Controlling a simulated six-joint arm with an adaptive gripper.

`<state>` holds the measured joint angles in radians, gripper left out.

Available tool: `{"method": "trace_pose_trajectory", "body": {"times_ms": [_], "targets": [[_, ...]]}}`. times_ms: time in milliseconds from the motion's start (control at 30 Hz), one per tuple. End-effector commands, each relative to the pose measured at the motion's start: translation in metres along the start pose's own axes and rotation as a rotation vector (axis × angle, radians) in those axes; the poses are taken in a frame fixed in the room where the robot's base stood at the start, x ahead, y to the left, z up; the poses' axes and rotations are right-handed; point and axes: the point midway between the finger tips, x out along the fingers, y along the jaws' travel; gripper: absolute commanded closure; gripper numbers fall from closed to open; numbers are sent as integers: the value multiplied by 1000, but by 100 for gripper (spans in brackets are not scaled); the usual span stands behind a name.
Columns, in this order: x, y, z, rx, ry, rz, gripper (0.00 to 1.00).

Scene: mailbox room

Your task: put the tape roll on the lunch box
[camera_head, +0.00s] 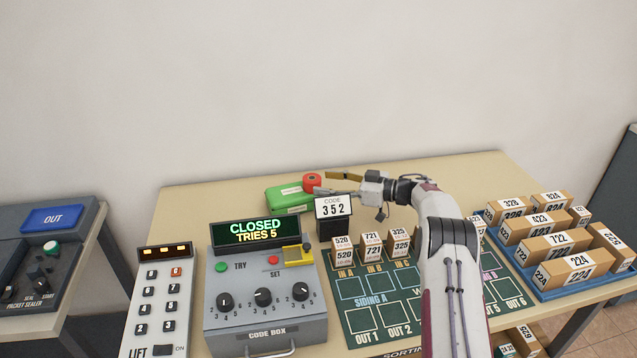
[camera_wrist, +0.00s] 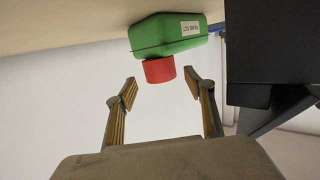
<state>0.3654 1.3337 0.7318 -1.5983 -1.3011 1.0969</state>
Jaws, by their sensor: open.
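The green lunch box (camera_head: 288,199) lies at the back of the table, left of my gripper (camera_head: 322,183). The red tape roll (camera_head: 312,181) is at the box's right end and appears to rest on top of it. In the wrist view, which looks upside down, the red tape roll (camera_wrist: 160,70) sits against the side of the green lunch box (camera_wrist: 168,35) away from the table. My gripper is open. Its two fingers are spread to either side of the roll in that view, with nothing held between them. Contact with the roll cannot be made out.
A code box (camera_head: 262,290) showing CLOSED and a keypad (camera_head: 160,300) are at front left. A sorting mat (camera_head: 373,318) and blue trays with numbered parcels (camera_head: 572,262) fill the right. The back right table is clear.

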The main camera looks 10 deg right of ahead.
Motion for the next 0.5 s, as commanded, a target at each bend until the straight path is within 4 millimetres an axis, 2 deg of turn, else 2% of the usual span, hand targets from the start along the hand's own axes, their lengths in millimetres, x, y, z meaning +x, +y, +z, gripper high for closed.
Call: {"method": "trace_pose_trajectory", "body": {"times_ms": [233, 500], "targets": [[-38, 0, 0, 0, 0, 2, 46], [-63, 0, 0, 0, 0, 0, 46]]}}
